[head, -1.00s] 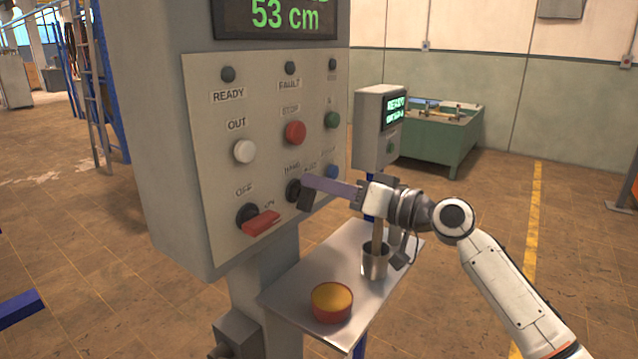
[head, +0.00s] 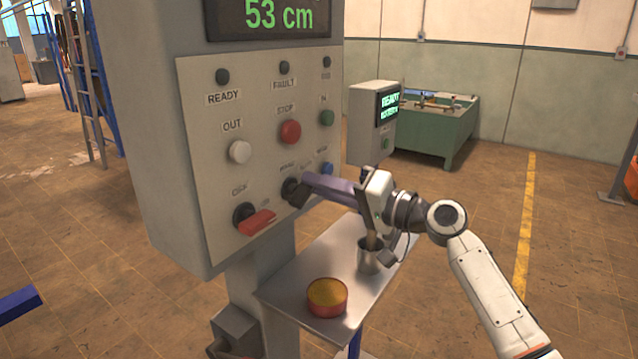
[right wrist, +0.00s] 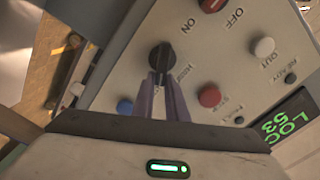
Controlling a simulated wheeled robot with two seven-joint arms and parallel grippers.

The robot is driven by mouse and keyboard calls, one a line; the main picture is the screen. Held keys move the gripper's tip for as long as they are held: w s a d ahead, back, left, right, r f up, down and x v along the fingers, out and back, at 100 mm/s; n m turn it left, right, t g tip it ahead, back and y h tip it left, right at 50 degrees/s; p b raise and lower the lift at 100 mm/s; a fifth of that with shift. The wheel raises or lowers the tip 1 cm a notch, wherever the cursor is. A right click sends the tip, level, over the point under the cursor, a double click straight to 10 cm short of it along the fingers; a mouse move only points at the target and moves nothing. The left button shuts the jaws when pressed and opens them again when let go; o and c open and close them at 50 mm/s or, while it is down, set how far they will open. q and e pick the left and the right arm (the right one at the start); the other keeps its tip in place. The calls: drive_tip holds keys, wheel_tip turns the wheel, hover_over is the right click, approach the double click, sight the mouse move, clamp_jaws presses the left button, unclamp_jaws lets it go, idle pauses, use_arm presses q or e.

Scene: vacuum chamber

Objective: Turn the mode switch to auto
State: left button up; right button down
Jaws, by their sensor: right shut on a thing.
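The mode switch is a black rotary knob (head: 290,188) low on the grey control panel, between the red-handled OFF/ON switch and the blue button. Small labels above it are too blurred to read fully in the head view. My right gripper (head: 303,187) reaches it from the right, its purple fingers shut on the knob. In the right wrist view the knob (right wrist: 161,57) sits at the tips of the two fingers of my right gripper (right wrist: 160,77). The fingers hide part of the knob, so I cannot tell its exact setting. My left gripper is not in view.
The red-handled switch (head: 257,222) is left of the knob and the blue button (head: 327,169) right of it. Below my right gripper, a metal shelf (head: 287,289) carries a red-rimmed round tin (head: 327,299) and a metal cup (head: 368,262). A display (head: 266,16) reads 53 cm.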

drive_tip(key=shift+f, duration=0.1)
drive_tip(key=c, duration=1.8)
unclamp_jaws()
drive_tip(key=shift+o, duration=0.2)
drive_tip(key=b+v, duration=0.1)
drive_tip(key=v, duration=0.9)
drive_tip(key=shift+d+b, duration=0.15)
drive_tip(key=shift+b, duration=0.2)
drive_tip(key=shift+s, duration=0.15)
